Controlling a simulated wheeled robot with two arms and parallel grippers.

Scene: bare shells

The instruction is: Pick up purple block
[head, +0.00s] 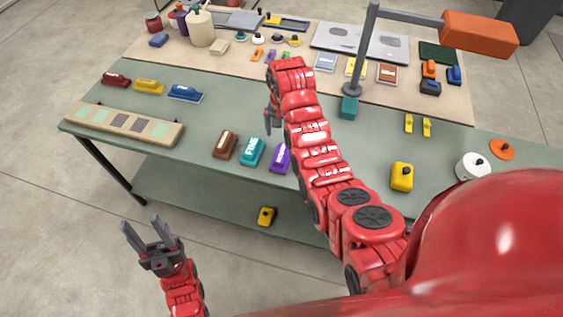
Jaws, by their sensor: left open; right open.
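The purple block (280,158), with a pale marking on top, stands near the front edge of the green table, at the right end of a row with a brown block (226,145) and a teal block (252,151). My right arm passes close beside it and may hide part of its right side. My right gripper (270,118) points down above the table, beyond the purple block and apart from it, open with nothing seen in it. My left gripper (139,232) is open and empty, in front of the table at the lower left, far from the block.
A long tray with coloured squares (123,125) lies at the left table edge. Red, yellow and blue blocks (149,87) sit behind it. A yellow block (402,177) stands right of my arm. A lamp (366,50) rises at the back. Another yellow object (266,216) is below the tabletop.

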